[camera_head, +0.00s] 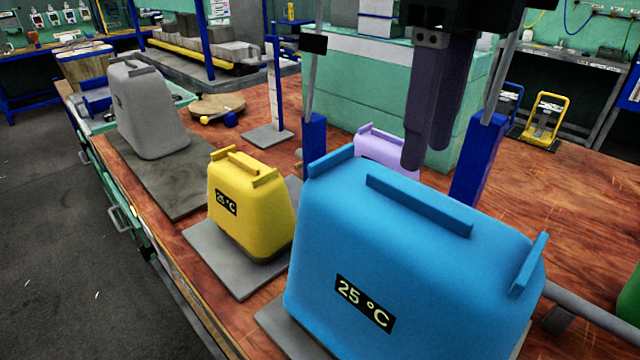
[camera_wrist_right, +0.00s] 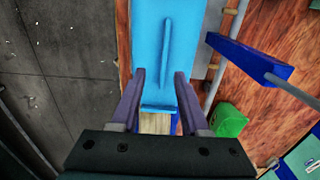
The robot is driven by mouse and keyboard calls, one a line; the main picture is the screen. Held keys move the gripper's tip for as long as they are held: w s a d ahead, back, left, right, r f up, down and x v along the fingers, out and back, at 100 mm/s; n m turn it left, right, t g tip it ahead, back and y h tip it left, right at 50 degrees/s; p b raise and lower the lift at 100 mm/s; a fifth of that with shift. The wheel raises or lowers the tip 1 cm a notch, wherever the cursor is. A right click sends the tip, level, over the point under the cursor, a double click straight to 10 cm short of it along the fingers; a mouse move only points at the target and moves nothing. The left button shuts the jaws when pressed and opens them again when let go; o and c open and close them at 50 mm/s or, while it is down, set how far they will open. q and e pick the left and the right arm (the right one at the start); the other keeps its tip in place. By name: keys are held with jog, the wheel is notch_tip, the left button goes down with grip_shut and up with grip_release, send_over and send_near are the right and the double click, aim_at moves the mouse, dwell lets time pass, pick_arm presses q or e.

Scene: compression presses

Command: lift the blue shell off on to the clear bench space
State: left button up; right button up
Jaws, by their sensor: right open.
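The blue shell (camera_head: 415,250), labelled 25 °C, stands upright on a grey plate (camera_head: 285,335) at the front of the bench. It has a raised rib along its top and one at each end. My right gripper (camera_head: 425,158) hangs open and empty above and behind the shell in the head view. In the right wrist view, its two fingers (camera_wrist_right: 160,75) are spread, with the shell's top (camera_wrist_right: 185,60) and one end rib showing beyond them. I cannot tell the exact height gap. My left gripper is not in view.
A yellow shell (camera_head: 250,210), a grey shell (camera_head: 150,110) and a lilac shell (camera_head: 388,150) stand nearby. Blue posts (camera_head: 476,160) rise behind the blue shell. A grey bar (camera_head: 590,312) runs to its right. Bare wooden bench top (camera_head: 585,205) lies at the right.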

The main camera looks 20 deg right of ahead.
aim_at(416, 195)
jog(key=f, duration=0.1)
jog(key=f+p, duration=0.1)
jog(key=f, duration=0.3)
jog(key=shift+w+d+p, duration=0.25)
jog(key=shift+d+p, duration=0.05)
jog(key=shift+f, duration=0.5)
jog(key=shift+c, duration=0.2)
grip_shut()
dwell(0.5)
